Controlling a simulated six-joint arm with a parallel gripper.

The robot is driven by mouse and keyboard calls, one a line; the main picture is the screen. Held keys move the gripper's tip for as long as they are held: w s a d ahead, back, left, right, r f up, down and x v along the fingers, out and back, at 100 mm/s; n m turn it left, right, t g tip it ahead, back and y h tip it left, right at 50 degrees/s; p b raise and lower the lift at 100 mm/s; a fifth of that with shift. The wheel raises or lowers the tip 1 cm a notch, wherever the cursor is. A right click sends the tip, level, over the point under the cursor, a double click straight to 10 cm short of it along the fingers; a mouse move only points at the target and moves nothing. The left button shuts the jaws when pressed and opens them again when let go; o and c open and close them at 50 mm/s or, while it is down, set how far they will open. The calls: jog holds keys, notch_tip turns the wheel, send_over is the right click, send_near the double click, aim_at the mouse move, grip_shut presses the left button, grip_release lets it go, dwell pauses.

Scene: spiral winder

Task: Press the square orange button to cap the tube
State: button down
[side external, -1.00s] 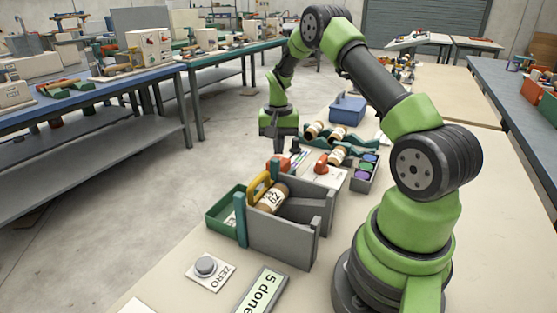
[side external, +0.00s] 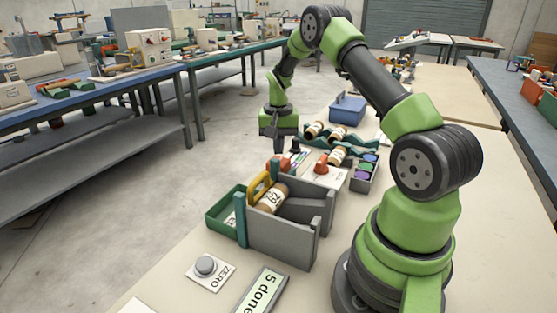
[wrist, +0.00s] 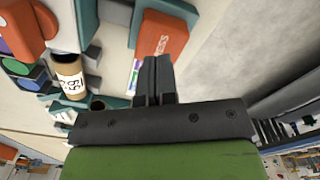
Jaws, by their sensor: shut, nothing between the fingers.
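The square orange button (wrist: 160,33) shows in the wrist view, with white lettering partly readable as "PRESS". It sits in a teal surround. My gripper (wrist: 155,72) is shut and empty, with its fingertips just below the button in that view; I cannot tell whether they touch it. In the side view my gripper (side external: 278,146) hangs above an orange part (side external: 277,165) behind the grey winder. A brown cardboard tube (side external: 271,198) with a white numbered label lies in the winder; a labelled tube (wrist: 68,75) also shows in the wrist view.
The grey winder housing (side external: 280,238) has a yellow handle beside it and a green tray (side external: 224,211) to its left. A red-orange knob (side external: 321,164), tubes in a teal rack (side external: 362,147) and coloured pots stand nearby. A ZERO button (side external: 206,265) and a "5 done" display are in front.

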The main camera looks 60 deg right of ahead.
jog(key=shift+f, duration=0.1)
dwell(0.3)
jog(key=shift+f, duration=2.1)
jog(key=shift+r, duration=4.05)
